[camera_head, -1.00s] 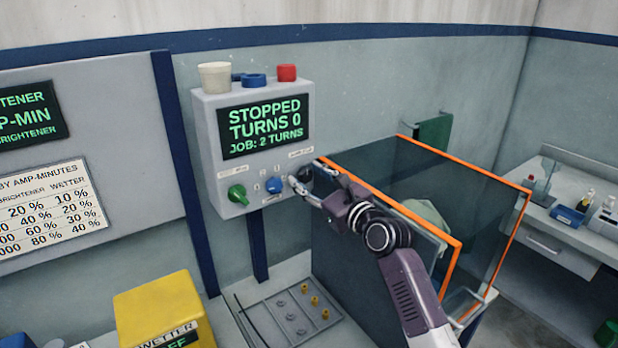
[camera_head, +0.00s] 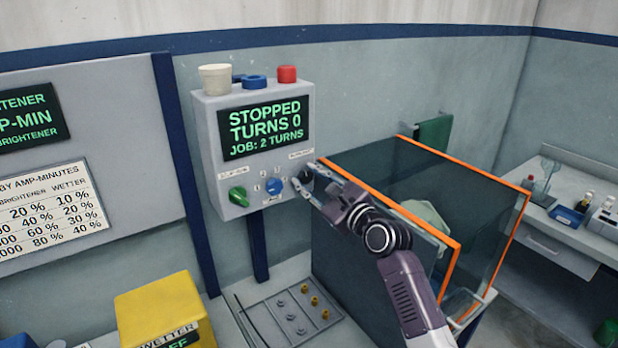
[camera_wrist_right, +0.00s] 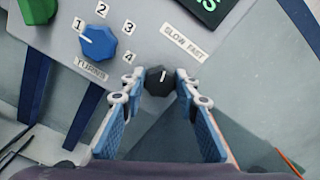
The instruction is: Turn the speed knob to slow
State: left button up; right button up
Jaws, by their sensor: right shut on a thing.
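The speed knob is a small dark knob (camera_wrist_right: 160,80) under the SLOW FAST label (camera_wrist_right: 187,40) in the right wrist view. Its pale pointer mark points roughly up in that view. In the head view the dark knob (camera_head: 306,173) is at the lower right of the grey control box (camera_head: 205,130). My right gripper (camera_wrist_right: 160,88) is shut on the knob, one finger on each side; in the head view the right gripper (camera_head: 308,181) reaches it from the right. The screen (camera_head: 262,127) reads STOPPED, TURNS 0, JOB: 2 TURNS. My left gripper is not in view.
A blue turns knob (camera_wrist_right: 98,42) with numbers around it and a green knob (camera_head: 238,196) sit left of the speed knob. A clear tank with orange edges (camera_head: 440,236) stands close behind my right arm. A red button (camera_head: 287,74) tops the box.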

jog(key=n, duration=0.2)
jog(key=shift+n, duration=0.4)
jog(key=n, duration=0.3)
jog(key=shift+f+n, duration=0.15)
jog(key=shift+n, duration=0.15)
jog(key=n+b, duration=0.1)
jog(key=n, duration=0.2)
jog(key=shift+f+n, duration=0.1)
jog(key=shift+n, duration=0.2)
jog(key=shift+n+b, duration=0.75)
jog(key=shift+n, duration=1.45)
jog(key=o, duration=1.2)
jog(key=shift+s, duration=0.1)
jog(key=v, duration=1.2)
